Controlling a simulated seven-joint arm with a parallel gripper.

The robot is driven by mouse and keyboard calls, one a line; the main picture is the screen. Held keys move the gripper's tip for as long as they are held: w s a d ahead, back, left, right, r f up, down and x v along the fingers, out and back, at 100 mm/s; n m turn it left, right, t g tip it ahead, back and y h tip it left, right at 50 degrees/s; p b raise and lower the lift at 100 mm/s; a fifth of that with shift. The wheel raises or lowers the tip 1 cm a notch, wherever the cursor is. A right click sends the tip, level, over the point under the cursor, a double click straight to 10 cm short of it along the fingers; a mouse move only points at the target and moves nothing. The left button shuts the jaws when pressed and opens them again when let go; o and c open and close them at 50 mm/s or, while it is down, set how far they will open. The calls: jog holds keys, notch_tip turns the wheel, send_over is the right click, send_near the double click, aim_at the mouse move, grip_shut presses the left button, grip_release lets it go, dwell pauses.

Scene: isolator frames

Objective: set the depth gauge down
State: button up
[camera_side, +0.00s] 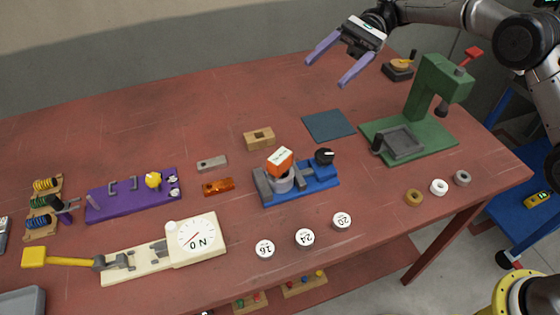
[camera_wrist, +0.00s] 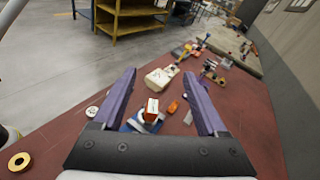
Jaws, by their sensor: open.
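An orange block with a white labelled face (camera_side: 280,161), which may be the depth gauge, sits tilted on a grey round cup (camera_side: 283,183). The cup is between the jaws of a blue vise (camera_side: 320,181) with a black knob. In the wrist view the block (camera_wrist: 152,107) shows between and beyond my fingers, with the blue vise (camera_wrist: 135,126) under it. My gripper (camera_side: 325,74) is open and empty, high above the back of the table and well apart from the block. Its two purple fingers are spread wide in the wrist view (camera_wrist: 159,72).
A cream dial gauge (camera_side: 197,238) with a yellow lever lies front left, beside a purple fixture (camera_side: 130,195). A green press (camera_side: 425,105) stands right. White numbered discs (camera_side: 304,238) line the front. A dark blue mat (camera_side: 328,125) lies bare behind the vise.

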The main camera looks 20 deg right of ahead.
notch_tip(320, 180, down, 8)
jog(key=w+g, duration=0.1)
jog(key=w, duration=0.2)
jog(key=m+y, duration=0.2)
send_near(271, 166)
jog(key=w+d, duration=0.2)
jog(key=shift+d+r+g, duration=0.15)
jog(key=shift+d+g, duration=0.15)
jog(key=shift+s+a, duration=0.2)
jog(key=shift+a, duration=0.1)
jog(key=x, duration=1.3)
jog(key=shift+s+f, duration=0.15)
jog(key=shift+f, duration=0.15)
jog(key=shift+d, duration=0.1)
grip_shut()
